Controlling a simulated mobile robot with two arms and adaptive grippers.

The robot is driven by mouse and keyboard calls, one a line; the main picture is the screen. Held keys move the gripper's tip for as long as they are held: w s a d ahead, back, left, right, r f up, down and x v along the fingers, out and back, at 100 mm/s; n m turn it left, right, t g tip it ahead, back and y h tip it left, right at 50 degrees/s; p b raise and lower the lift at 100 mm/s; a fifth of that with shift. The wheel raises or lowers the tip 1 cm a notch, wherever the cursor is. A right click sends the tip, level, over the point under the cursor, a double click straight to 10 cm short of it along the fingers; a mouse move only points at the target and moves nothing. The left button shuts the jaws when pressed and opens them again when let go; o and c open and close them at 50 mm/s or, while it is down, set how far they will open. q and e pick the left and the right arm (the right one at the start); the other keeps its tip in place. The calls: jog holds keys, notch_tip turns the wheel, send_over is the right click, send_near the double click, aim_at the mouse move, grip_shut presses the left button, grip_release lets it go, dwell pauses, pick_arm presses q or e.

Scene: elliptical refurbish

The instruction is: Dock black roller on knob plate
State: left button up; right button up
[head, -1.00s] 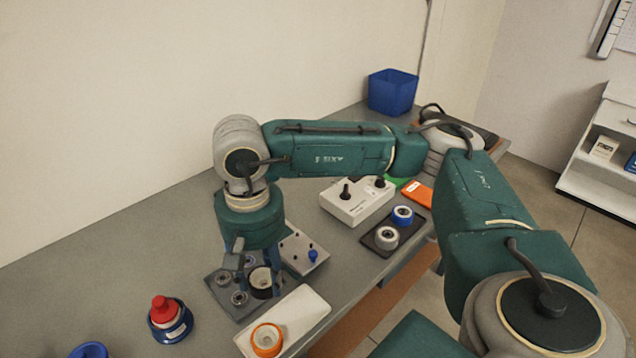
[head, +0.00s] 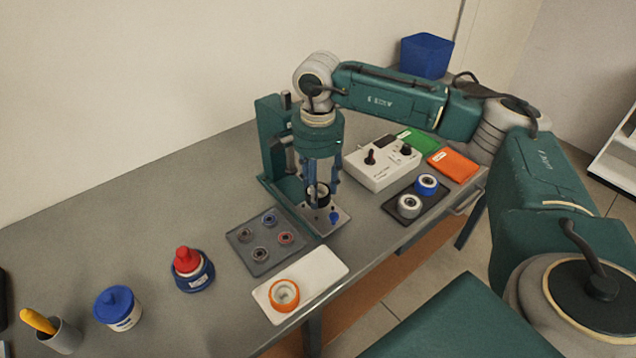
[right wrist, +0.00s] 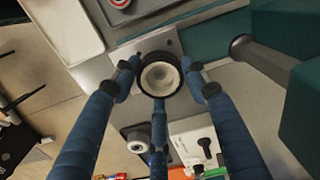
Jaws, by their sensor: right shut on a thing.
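The black roller (head: 318,194) is a short black cylinder with a pale core. My right gripper (head: 321,188) is shut on it from above, with its blue fingers pointing down. The right wrist view shows the roller (right wrist: 160,79) between the fingertips, its round face toward the camera. The knob plate (head: 320,224) is a small grey metal plate with a blue knob (head: 334,216) near its right side. The roller is over or on the plate; I cannot tell whether they touch. The fingers and roller hide part of the plate. My left gripper is not in view.
A green press (head: 274,140) stands close behind the gripper. A dark tray (head: 265,264) with several rings and a white board (head: 318,268) with an orange roller (head: 284,294) lie in front. A control box (head: 376,172) and a small black tray (head: 424,208) are right. Left-back bench is clear.

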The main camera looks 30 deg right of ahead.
jog(key=shift+f+b, duration=0.35)
jog(key=shift+f, duration=0.6)
pick_arm(q)
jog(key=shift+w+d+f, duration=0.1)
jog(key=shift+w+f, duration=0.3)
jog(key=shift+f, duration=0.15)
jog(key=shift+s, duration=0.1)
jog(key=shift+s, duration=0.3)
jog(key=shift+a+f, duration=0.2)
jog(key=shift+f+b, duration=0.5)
jog(key=shift+b, duration=0.15)
pick_arm(e)
jog(key=shift+f, duration=0.65)
